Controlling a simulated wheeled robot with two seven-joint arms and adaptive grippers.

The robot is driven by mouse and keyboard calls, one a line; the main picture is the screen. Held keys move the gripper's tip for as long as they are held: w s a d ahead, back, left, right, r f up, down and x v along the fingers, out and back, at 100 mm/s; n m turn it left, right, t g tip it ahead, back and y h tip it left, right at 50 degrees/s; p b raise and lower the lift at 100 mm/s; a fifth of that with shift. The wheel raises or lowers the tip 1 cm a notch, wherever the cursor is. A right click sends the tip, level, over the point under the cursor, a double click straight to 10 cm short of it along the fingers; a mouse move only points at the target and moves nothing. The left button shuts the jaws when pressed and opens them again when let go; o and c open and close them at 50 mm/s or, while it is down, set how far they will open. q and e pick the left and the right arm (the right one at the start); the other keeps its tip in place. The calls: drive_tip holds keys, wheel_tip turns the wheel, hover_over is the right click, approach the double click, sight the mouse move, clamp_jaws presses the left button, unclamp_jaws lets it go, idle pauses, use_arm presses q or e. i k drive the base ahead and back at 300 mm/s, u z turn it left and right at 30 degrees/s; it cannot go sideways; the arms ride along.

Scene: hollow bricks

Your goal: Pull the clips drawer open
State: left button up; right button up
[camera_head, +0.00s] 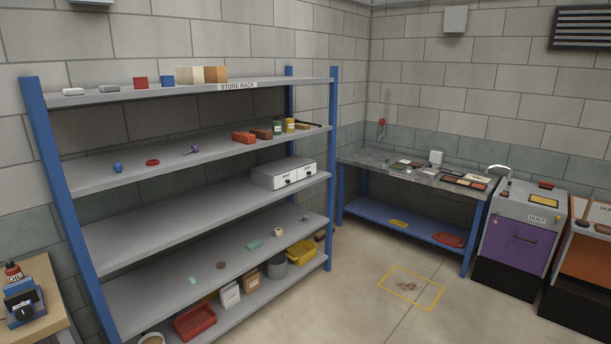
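A small white drawer unit (284,172) sits on the middle shelf of the store rack, toward its right end. Its front shows two drawers side by side, the left drawer front (284,181) and the right drawer front (306,172), each with a small dark mark. Both look shut. The labels are too small to read, so I cannot tell which is the clips drawer. Neither of my grippers is in view.
The blue-posted store rack (170,218) holds small items on several shelves. A workbench (420,176) stands in the right corner beside a purple-fronted dust cabinet (516,243). A wooden table (45,310) is at lower left. The floor before the rack is open, with a yellow-outlined patch (411,288).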

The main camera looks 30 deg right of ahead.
sight(307, 170)
drive_tip(key=z, duration=0.25)
drive_tip(key=i, duration=0.65)
drive_tip(key=z, duration=0.9)
drive_tip(key=i, duration=1.95)
drive_tip(key=u, duration=0.3)
drive_tip(key=i, duration=2)
drive_tip(key=u, duration=0.75)
